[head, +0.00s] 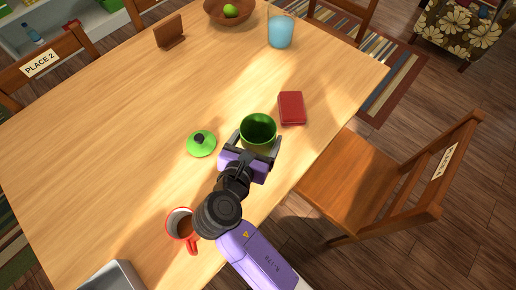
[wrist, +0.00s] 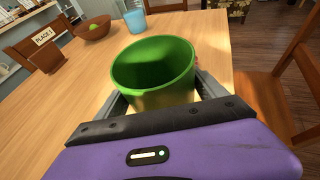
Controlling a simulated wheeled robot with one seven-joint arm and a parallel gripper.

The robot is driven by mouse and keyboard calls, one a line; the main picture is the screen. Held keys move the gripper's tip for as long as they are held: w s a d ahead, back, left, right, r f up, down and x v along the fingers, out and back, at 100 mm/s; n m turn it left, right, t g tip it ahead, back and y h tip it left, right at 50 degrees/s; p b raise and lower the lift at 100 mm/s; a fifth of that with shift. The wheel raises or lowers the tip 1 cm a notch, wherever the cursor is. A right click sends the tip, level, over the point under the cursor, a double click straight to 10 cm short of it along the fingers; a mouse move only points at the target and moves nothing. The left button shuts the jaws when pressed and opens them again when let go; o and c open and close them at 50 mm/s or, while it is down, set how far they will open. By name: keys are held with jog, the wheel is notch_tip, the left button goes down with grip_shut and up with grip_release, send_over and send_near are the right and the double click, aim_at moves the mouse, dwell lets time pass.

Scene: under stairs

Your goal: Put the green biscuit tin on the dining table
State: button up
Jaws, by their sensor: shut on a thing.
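The green biscuit tin (head: 258,131) is a round, open-topped tin over the right part of the dining table (head: 110,135). It also fills the middle of the wrist view (wrist: 153,72), upright or nearly so, and looks empty. My gripper (head: 259,146) is shut on its sides, with one finger at each side. I cannot tell whether its base touches the tabletop.
A red box (head: 291,108) lies close to the tin's right. A red-rimmed mug (head: 181,226) stands beside my arm. A blue cup (head: 281,32), a wooden bowl (head: 222,14) and a brown stand (head: 169,34) are farther back. The table's left middle is clear. A chair (head: 355,180) stands at the right edge.

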jog(key=shift+f+b, duration=0.35)
jog(key=shift+f, duration=2.85)
jog(key=shift+f, duration=0.1)
jog(key=o, duration=2)
jog(key=v, duration=1.2)
